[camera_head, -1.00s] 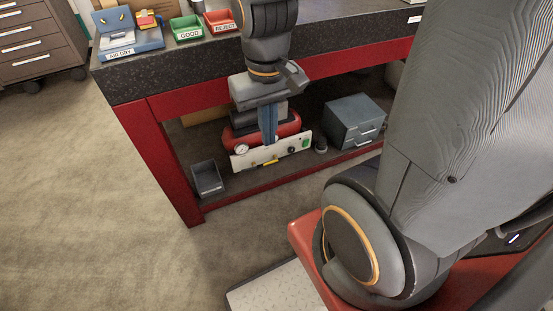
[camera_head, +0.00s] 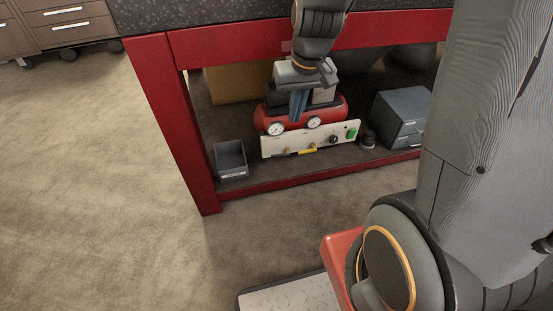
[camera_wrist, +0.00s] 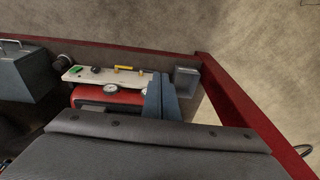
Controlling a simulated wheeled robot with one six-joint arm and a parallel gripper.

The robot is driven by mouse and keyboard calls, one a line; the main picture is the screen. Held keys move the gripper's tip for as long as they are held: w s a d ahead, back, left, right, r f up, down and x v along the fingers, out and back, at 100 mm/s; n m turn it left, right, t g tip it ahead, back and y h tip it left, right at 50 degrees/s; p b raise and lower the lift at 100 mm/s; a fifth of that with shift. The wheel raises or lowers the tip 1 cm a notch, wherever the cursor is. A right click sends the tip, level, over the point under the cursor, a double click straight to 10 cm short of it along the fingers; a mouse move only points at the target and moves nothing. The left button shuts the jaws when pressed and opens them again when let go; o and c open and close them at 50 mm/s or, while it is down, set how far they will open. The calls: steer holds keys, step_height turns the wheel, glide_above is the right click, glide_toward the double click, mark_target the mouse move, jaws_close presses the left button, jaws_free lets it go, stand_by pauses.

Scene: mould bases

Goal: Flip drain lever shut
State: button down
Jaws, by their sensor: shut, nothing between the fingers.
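The compressor's pale control panel (camera_head: 272,147) stands on the low shelf in front of a red tank (camera_head: 336,108). The yellow drain lever (camera_head: 307,150) sits low on the panel, its handle lying roughly along the panel. It also shows in the wrist view as a small yellow bar (camera_wrist: 128,68). My gripper (camera_head: 296,119) is shut and empty, with its blue fingers in front of the tank, above the lever in the head view. In the wrist view the fingers (camera_wrist: 160,80) appear beside the lever, apart from it.
A dark knob-like object (camera_head: 367,140) stands between panel and box. The red bench leg (camera_head: 172,120) and lower rail (camera_head: 300,176) frame the shelf opening.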

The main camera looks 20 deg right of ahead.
steer(key=w+d+f+t+b, duration=0.1)
steer(key=w+f+b, duration=0.6)
steer(key=f, duration=0.3)
steer(key=w+f+t+b, duration=0.1)
steer(key=w+f+b, duration=0.6)
steer(key=f+b, duration=0.15)
steer(key=b, duration=0.6)
glide_above(275, 156)
steer(key=d, duration=0.2)
step_height(275, 156, down, 12)
steer(key=shift+s+a+f+b, duration=0.1)
steer(key=shift+a+f+b, duration=0.15)
steer(key=shift+f, duration=0.25)
steer(key=shift+s+a+f+b, duration=0.15)
steer(key=shift+f+b, duration=0.1)
steer(key=shift+f, duration=0.2)
steer(key=shift+a+f+b, duration=0.4)
steer(key=shift+f+b, duration=0.1)
steer(key=shift+f, duration=0.35)
steer(key=shift+a, duration=0.1)
